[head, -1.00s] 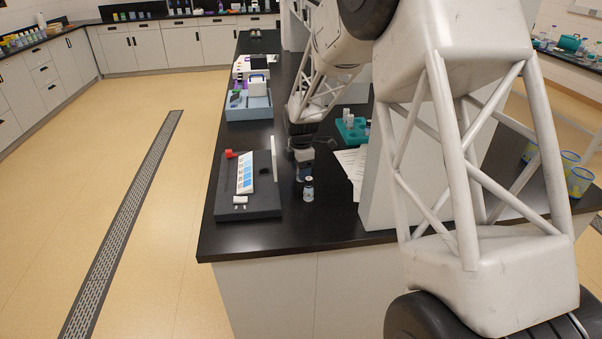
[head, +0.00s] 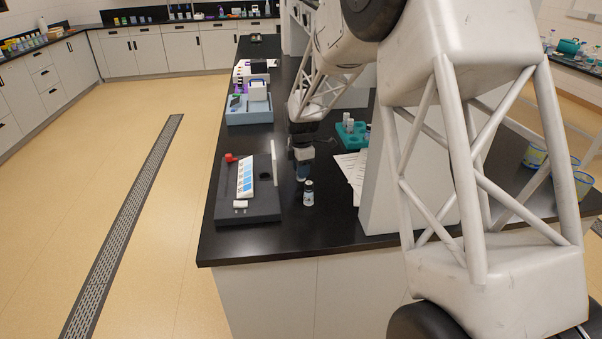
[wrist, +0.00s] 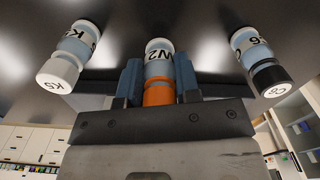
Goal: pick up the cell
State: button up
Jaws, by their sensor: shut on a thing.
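My gripper (wrist: 158,88) is shut on an orange-capped vial (wrist: 158,65), whose label seems to end in 2. The vial sits between the two blue fingers, its cap towards the wrist camera. In the head view my gripper (head: 302,172) is low over the black bench, behind a black-capped vial (head: 308,193); the held vial is mostly hidden there. In the wrist view a white-capped vial marked K5 (wrist: 68,58) stands to the left and a black-capped one marked C6 (wrist: 260,60) to the right, both apart from the fingers. I cannot tell which thing the task calls the cell.
A dark grey stand (head: 250,212) with a blue-shaded chart and an upright white panel is left of my gripper. A teal rack (head: 352,135) and papers (head: 350,172) are to the right. The front bench edge is clear.

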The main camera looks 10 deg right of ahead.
notch_tip(320, 180, up, 16)
dwell(0.5)
dwell(0.6)
jog(key=w+a+f, duration=0.2)
jog(key=a+f, duration=0.7)
jog(key=a, duration=0.2)
jog(key=shift+a, duration=0.4)
jog(key=shift+f, duration=0.1)
jog(key=shift+f, duration=2.25)
jog(key=shift+s+f, duration=0.1)
jog(key=shift+f, duration=0.1)
